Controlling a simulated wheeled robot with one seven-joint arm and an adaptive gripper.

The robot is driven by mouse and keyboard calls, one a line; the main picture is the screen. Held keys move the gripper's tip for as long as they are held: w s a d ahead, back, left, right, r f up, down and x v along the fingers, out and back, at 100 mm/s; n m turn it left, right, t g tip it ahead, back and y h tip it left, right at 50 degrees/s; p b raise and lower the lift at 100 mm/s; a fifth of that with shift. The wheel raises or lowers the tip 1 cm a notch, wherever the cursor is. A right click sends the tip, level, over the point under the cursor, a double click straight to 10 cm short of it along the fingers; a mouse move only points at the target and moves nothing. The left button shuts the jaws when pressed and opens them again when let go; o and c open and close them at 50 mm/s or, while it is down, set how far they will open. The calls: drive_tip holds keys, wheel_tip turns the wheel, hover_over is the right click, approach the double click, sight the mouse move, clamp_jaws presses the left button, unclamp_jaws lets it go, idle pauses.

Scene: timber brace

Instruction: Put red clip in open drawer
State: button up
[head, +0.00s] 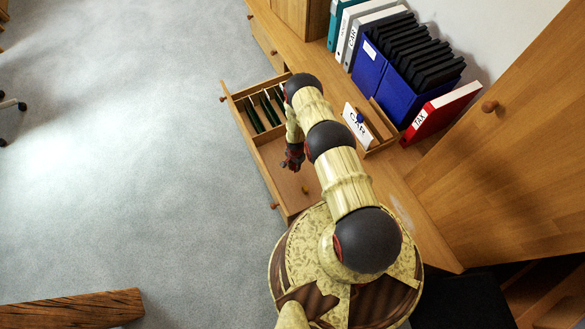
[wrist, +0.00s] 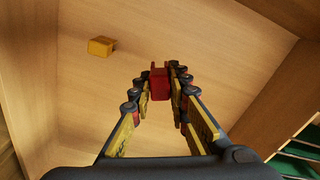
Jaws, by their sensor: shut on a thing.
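The red clip (wrist: 160,85) is between the fingertips of my gripper (wrist: 160,78) in the wrist view. The gripper is shut on it. In the head view my gripper (head: 292,158) is over the open drawer (head: 278,181), and the clip cannot be made out clearly there. The drawer's bare wooden floor (wrist: 75,105) fills most of the wrist view behind the clip. How high the clip is above this floor is hard to tell.
A small yellow block (wrist: 101,46) lies on the drawer floor, also in the head view (head: 305,189). Green files (head: 266,108) stand in the drawer's far compartment. Blue file boxes (head: 384,86) and a red binder (head: 442,110) stand on the cabinet top.

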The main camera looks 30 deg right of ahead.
drive_tip(key=w+f+b, duration=0.1)
drive_tip(key=f, duration=0.1)
drive_tip(key=w+f+b, duration=0.1)
drive_tip(key=w+f, duration=0.1)
drive_tip(key=shift+w+d+f, duration=0.1)
drive_tip(key=shift+w+f, duration=0.05)
drive_tip(key=shift+f, duration=0.15)
drive_tip(key=shift+w+f+b, duration=0.15)
drive_tip(key=shift+f+b, duration=0.6)
drive_tip(key=shift+f, duration=0.85)
drive_tip(key=shift+f, duration=0.2)
drive_tip(key=o, duration=0.9)
drive_tip(key=shift+c, duration=0.2)
drive_tip(key=shift+o, duration=0.2)
drive_tip(key=shift+r, duration=0.1)
